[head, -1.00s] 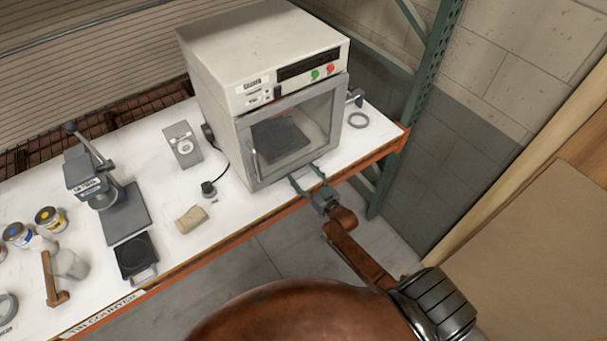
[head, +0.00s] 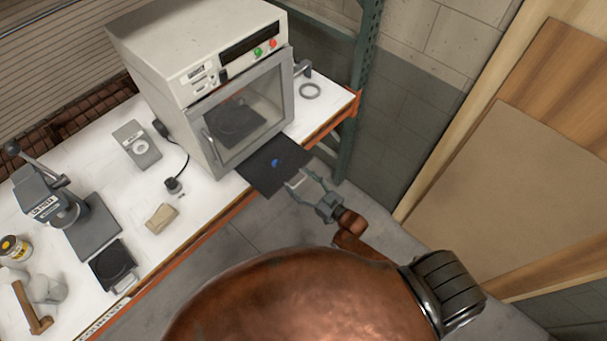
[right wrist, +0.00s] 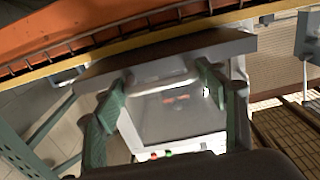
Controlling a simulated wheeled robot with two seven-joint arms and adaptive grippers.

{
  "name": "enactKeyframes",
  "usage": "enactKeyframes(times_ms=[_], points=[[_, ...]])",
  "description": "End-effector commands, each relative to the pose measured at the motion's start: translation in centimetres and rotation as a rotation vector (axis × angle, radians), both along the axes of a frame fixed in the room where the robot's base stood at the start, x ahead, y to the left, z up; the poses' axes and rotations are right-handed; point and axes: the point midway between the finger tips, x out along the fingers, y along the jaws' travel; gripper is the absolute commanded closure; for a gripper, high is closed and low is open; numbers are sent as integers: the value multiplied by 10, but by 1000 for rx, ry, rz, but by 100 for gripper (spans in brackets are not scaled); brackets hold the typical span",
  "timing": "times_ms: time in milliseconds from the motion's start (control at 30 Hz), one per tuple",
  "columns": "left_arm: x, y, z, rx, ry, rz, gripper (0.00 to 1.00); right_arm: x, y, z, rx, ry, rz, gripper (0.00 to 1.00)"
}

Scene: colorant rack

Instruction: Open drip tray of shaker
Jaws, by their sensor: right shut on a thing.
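The shaker (head: 195,50) is a white box with a glass door on the bench; the door is shut. Its drip tray (head: 268,170), a flat dark plate with a blue spot, sticks out from beneath the door past the bench edge. My right gripper (head: 298,180) is shut on the handle at the tray's front. In the right wrist view, the tray (right wrist: 190,48) shows as a dark slab, and the light handle (right wrist: 165,87) lies between the two green-grey fingers. The tray's rear end is hidden under the shaker. My left gripper is not in view.
A green rack post (head: 358,100) stands right of the shaker. Floor space in front is free.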

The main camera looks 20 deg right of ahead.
Motion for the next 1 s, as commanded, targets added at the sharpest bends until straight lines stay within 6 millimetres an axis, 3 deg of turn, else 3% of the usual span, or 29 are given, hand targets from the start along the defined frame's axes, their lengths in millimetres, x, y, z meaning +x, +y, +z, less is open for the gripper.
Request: enactKeyframes(times_ms=[400,433,500,833,1000], points=[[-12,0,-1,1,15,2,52,-2,0,2,-2,-4,5,78],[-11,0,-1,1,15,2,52,-2,0,2,-2,-4,5,34],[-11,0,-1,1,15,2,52,-2,-1,2,-2,-4,4,29],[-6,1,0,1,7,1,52,-5,0,0,-1,-1,5,28],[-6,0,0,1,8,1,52,-24,-8,0,-2,0,5,28]])
